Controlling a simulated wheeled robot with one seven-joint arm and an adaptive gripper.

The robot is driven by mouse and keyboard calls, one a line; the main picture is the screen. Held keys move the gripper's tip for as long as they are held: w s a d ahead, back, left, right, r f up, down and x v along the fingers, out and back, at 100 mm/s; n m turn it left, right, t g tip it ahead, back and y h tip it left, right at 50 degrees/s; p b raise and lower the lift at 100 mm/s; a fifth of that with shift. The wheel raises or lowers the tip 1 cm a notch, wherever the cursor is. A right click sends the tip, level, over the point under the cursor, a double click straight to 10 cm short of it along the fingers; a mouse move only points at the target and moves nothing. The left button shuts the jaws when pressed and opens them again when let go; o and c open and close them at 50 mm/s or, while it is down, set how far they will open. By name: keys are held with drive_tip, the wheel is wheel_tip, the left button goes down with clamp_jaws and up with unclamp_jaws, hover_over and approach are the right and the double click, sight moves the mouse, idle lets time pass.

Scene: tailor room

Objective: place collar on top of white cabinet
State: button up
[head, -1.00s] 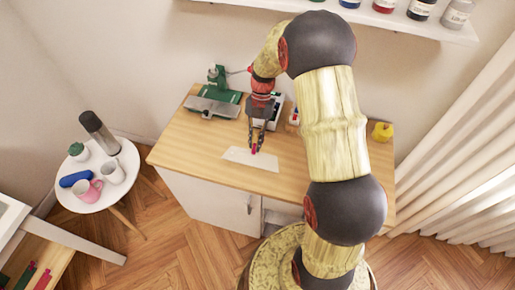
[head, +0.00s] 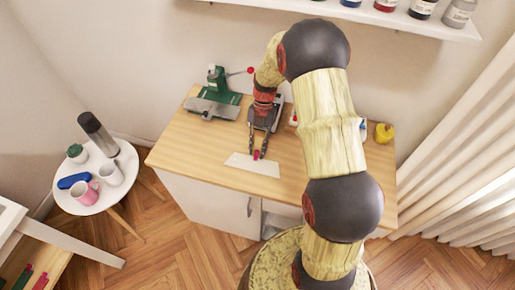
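A flat, pale piece that looks like the collar (head: 262,167) lies on the wooden top of the white cabinet (head: 205,165), near its front edge. My gripper (head: 257,153) points down just above the far edge of this piece. Its two fingers are spread, with a gap between them. A small pinkish-red thing (head: 257,155) shows at the fingertips; I cannot tell whether it is a separate object or touches the piece. Contact between the fingertips and the pale piece is too small to judge.
A green machine (head: 215,95) stands at the top's back left. A yellow object (head: 384,133) stands at the right. A round white side table (head: 98,190) with mugs and a dark flask (head: 97,131) is at the left. The top's left front is clear.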

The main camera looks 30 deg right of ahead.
drive_tip(key=shift+o, duration=0.7)
drive_tip(key=shift+r, duration=0.1)
drive_tip(key=p+v, duration=0.2)
drive_tip(key=v, duration=0.5)
drive_tip(key=s+a+r+m+t+h, duration=0.1)
drive_tip(key=s+a+r+m+t, duration=0.15)
drive_tip(key=r+m, duration=0.5)
drive_tip(key=s+a+r+m+t+h, duration=0.1)
drive_tip(key=s+a+r+m, duration=0.3)
drive_tip(key=r, duration=0.6)
drive_tip(key=s+a+r+m+t, duration=0.2)
drive_tip(key=s+r+m, duration=0.2)
drive_tip(key=s+m, duration=0.3)
drive_tip(key=s+a+r+m+t+h, duration=0.1)
drive_tip(key=s+a+r+m+t, duration=0.2)
drive_tip(key=s+m, duration=0.4)
drive_tip(key=shift+s+a+r+m, duration=0.15)
drive_tip(key=shift+s+r+m, duration=0.25)
drive_tip(key=shift+m, duration=0.35)
drive_tip(key=shift+c, duration=0.3)
